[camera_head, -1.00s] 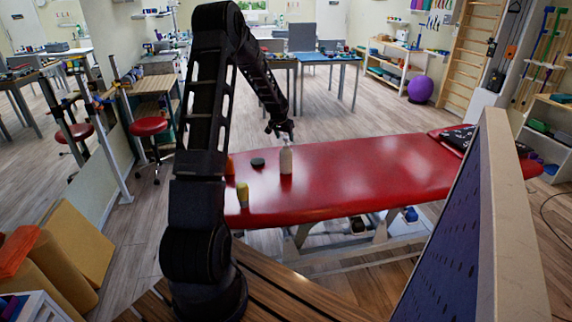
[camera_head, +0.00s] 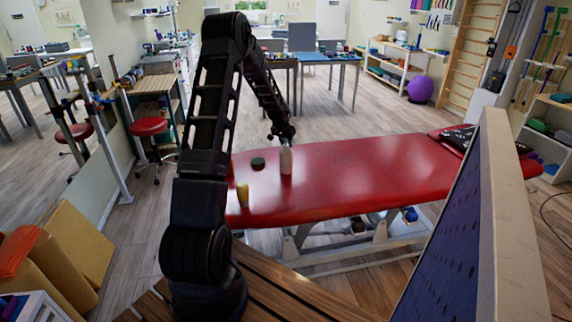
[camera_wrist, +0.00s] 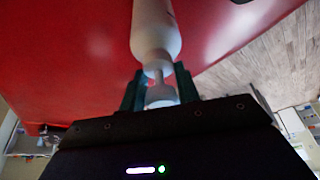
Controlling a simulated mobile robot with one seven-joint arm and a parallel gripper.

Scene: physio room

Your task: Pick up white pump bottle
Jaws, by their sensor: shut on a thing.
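The white pump bottle (camera_head: 286,162) stands upright on the red treatment table (camera_head: 350,175), near its left end. My gripper (camera_head: 283,140) is at the top of the bottle, reaching down from behind it. In the wrist view, my gripper (camera_wrist: 160,90) has its dark fingers on both sides of the narrow pump neck of the bottle (camera_wrist: 156,30), shut on it. The bottle's base seems to be at the table surface; I cannot tell whether it is clear of it.
A dark green round object (camera_head: 258,163) lies left of the bottle. A yellow object (camera_head: 243,195) stands at the table's front left edge. A dark patterned item (camera_head: 460,138) lies at the far right end. The table's middle is clear.

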